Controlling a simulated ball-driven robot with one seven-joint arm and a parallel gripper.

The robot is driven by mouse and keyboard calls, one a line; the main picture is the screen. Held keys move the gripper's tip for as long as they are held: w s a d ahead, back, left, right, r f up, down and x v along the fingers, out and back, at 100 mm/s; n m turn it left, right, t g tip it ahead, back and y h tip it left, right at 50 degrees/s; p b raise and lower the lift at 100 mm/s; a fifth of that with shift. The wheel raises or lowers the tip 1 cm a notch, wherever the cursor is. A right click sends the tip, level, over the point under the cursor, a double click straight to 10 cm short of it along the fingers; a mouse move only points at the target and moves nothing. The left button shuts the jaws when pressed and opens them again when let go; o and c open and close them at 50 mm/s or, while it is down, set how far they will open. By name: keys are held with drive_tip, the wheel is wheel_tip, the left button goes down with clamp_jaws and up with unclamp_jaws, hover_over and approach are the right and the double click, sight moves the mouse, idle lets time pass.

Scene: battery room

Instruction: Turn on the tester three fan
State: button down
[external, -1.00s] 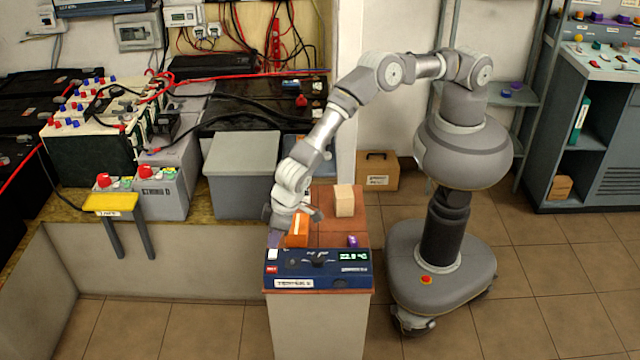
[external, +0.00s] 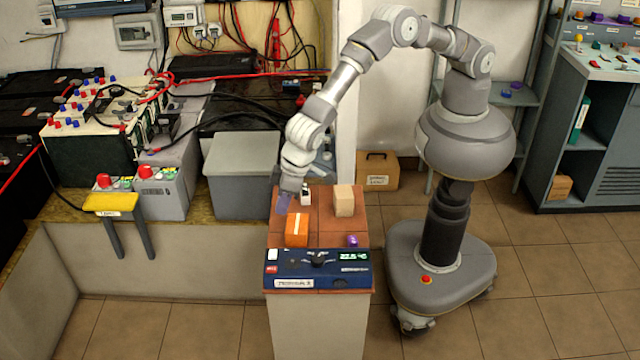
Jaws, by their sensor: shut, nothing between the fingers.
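The tester (external: 345,283) is a blue panel on the front of a pedestal with a tiled top. Its white label is at lower left, but the lettering is too small to read surely. The panel has a dark knob (external: 318,258) in the middle, a lit green display (external: 354,256) at right, a white square (external: 272,254) and a red patch (external: 271,269) at left. No fan can be made out. My gripper (external: 283,208) points down above the pedestal's left side, behind the panel and left of the orange block. It is shut and empty, apart from the panel.
On the pedestal top are an orange block (external: 296,230), a beige block (external: 344,200), a small purple item (external: 352,241) and a small white-and-black item (external: 305,194). A grey bin (external: 240,170) and battery bench stand at left.

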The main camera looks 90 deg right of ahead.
drive_tip(key=a+b, duration=0.1)
drive_tip(key=b, duration=0.5)
approach(273, 256)
drive_tip(key=x, duration=0.6)
drive_tip(key=shift+w+r, duration=0.15)
drive_tip(key=shift+w, duration=0.1)
drive_tip(key=shift+f, duration=0.4)
drive_tip(key=shift+a+f+b, duration=0.1)
drive_tip(key=shift+f+b, duration=0.2)
drive_tip(key=shift+b, duration=0.5)
drive_tip(key=shift+d+p, duration=0.3)
drive_tip(key=shift+p, duration=0.05)
